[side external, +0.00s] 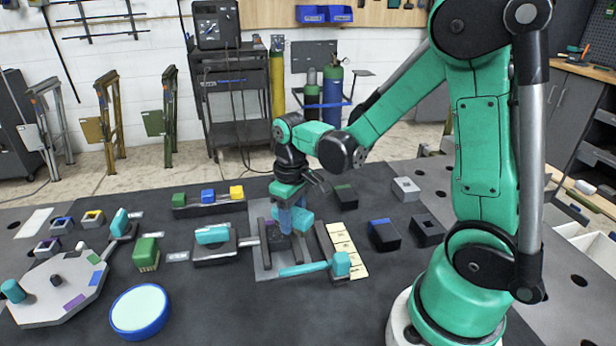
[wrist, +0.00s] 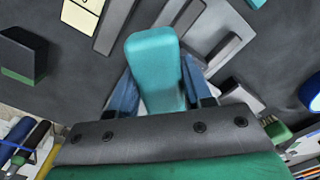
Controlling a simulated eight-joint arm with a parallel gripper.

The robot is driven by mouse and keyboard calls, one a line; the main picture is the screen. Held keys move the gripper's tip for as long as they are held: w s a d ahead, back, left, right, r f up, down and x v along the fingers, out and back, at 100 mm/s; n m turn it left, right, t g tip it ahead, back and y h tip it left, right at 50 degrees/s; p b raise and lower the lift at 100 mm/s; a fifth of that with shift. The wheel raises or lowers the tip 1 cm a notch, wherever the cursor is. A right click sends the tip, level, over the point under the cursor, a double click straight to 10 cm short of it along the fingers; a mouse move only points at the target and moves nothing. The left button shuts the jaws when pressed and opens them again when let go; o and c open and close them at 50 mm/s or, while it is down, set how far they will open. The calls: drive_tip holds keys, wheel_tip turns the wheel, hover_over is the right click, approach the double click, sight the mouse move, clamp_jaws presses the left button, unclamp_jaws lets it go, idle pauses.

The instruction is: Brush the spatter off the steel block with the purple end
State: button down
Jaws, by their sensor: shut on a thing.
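My gripper (side external: 287,220) is shut on a teal block-shaped piece (side external: 303,217), low over a grey plate with dark rails (side external: 262,262). In the wrist view the teal piece (wrist: 153,55) stands between the blue fingers of my gripper (wrist: 158,88). Its lower end is hidden, and I cannot tell whether it touches the plate. I see no clear purple end on the held piece. A purple patch (side external: 75,302) shows on the octagonal grey board (side external: 40,308) at left. I cannot tell which thing is the steel block, and no spatter can be made out.
A teal bar with an upright knob (side external: 340,264) lies across the plate's front, beside a cream strip (side external: 350,250). Dark blocks (side external: 383,235) stand to the right. A teal-topped dark block (side external: 213,234), a green block (side external: 146,254) and a blue-rimmed disc (side external: 141,311) are left.

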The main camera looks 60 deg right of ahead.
drive_tip(key=shift+r, duration=3.85)
drive_tip(key=shift+a, duration=0.1)
drive_tip(key=w+a+r+n, duration=0.2)
drive_tip(key=a+r+n, duration=0.25)
drive_tip(key=a, duration=0.45)
wheel_tip(320, 180, up, 4)
drive_tip(key=n, duration=0.4)
hover_over(227, 304)
drive_tip(key=shift+n, duration=0.25)
wheel_tip(227, 304, down, 15)
drive_tip(key=shift+w+f, duration=0.1)
drive_tip(key=shift+f, duration=2.35)
drive_tip(key=shift+f, duration=0.1)
drive_tip(key=shift+c, duration=1.8)
unclamp_jaws()
